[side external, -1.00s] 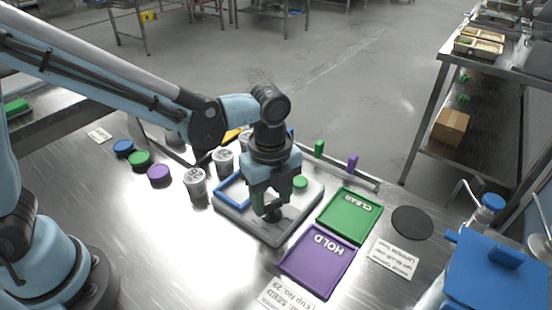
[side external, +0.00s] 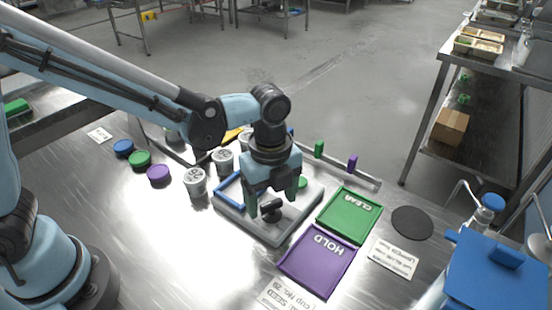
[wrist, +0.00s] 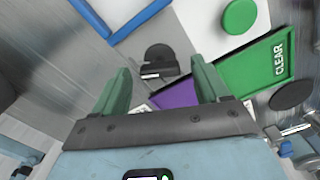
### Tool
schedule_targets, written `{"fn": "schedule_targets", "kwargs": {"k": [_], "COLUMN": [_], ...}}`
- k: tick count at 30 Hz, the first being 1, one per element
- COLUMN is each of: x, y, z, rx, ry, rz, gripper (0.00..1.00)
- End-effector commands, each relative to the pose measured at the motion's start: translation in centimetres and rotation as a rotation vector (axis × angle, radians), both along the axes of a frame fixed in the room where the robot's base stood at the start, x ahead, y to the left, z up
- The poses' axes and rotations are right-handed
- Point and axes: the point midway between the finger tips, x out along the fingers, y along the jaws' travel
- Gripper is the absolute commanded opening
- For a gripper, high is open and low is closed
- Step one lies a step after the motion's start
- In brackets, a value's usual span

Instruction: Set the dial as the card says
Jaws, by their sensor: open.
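The dial (side external: 271,213) is a black knob with a raised bar, on the front part of a pale grey unit (side external: 232,226). It also shows in the wrist view (wrist: 158,58), with a small white mark on its near edge. My gripper (side external: 273,202) is open above the dial, its green fingers apart on either side of it. In the wrist view my gripper (wrist: 160,66) frames the knob, and neither finger visibly touches it. Printed cards lie at the right (side external: 393,258) and the front (side external: 288,296); their text is too small to read surely.
A green CLEAR tray (side external: 349,216) and a purple HOLD tray (side external: 316,263) lie right of the unit. The unit carries a blue frame (side external: 229,190) and a green button (wrist: 239,15). Cups (side external: 195,184) and coloured lids (side external: 159,173) stand left. A blue-lidded container (side external: 497,270) stands right.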

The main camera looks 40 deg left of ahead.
Motion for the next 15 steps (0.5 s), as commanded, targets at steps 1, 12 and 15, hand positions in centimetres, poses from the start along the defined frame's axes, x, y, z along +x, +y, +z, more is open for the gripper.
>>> {"fn": "schedule_targets", "kwargs": {"k": [1,12,15], "x": [0.0,0.0,0.0], "y": [0.0,0.0,0.0], "z": [0.1,4.8,6.5], "rx": [0.0,0.0,0.0], "ry": [0.0,0.0,0.0], "rz": [0.0,0.0,0.0], "gripper": [0.74,0.74,0.74]}}
